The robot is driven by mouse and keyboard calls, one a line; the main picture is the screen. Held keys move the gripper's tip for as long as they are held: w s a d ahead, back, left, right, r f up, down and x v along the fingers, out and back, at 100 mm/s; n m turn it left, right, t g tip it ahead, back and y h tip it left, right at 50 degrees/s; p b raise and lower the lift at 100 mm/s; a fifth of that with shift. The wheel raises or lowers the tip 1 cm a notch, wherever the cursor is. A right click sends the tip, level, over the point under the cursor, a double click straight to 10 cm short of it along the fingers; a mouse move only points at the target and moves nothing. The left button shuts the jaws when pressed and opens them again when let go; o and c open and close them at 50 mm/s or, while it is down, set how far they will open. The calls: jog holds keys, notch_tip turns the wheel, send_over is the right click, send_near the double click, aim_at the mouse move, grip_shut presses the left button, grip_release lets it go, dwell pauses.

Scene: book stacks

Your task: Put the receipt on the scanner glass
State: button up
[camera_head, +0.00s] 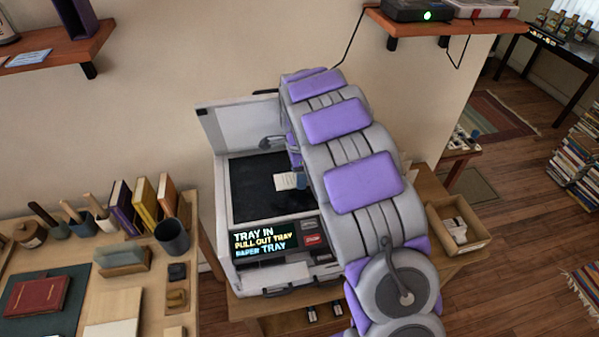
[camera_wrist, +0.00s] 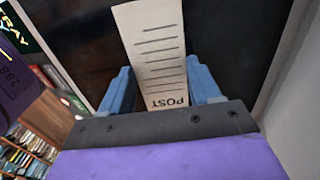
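The receipt (camera_head: 286,181), a pale paper strip with printed lines and the word POST, is over the dark scanner glass (camera_head: 250,190). In the wrist view the receipt (camera_wrist: 158,55) runs between and beyond my finger tips. I cannot tell whether it lies flat on the glass or sits slightly above it. My gripper (camera_wrist: 162,92) has its two blue fingers spread apart, one on each side of the receipt. In the head view my gripper (camera_head: 300,180) is low over the right part of the glass, partly hidden by my arm.
The scanner lid (camera_head: 243,128) stands raised at the back. A lit panel (camera_head: 264,240) on the machine's front reads TRAY IN, PULL OUT TRAY, PAPER TRAY. A cluttered desk (camera_head: 140,275) stands at left, and an open wooden box (camera_head: 458,226) is at right.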

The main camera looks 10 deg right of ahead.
jog(key=o, duration=0.3)
jog(key=shift+o, duration=0.8)
jog(key=shift+d, duration=0.7)
jog(key=shift+a+r, duration=0.25)
jog(key=shift+r, duration=0.15)
notch_tip(320, 180, up, 11)
jog(key=p, duration=0.3)
jog(key=s+d+r+n, duration=0.1)
jog(key=s+r+n, duration=0.35)
jog(key=s, duration=0.55)
jog(key=s+a+f+n+g, duration=0.1)
jog(key=s+n, duration=1.2)
jog(key=s, duration=1.9)
jog(key=shift+a+f+g, duration=0.15)
jog(key=shift+g, duration=0.25)
jog(key=shift+n, duration=0.25)
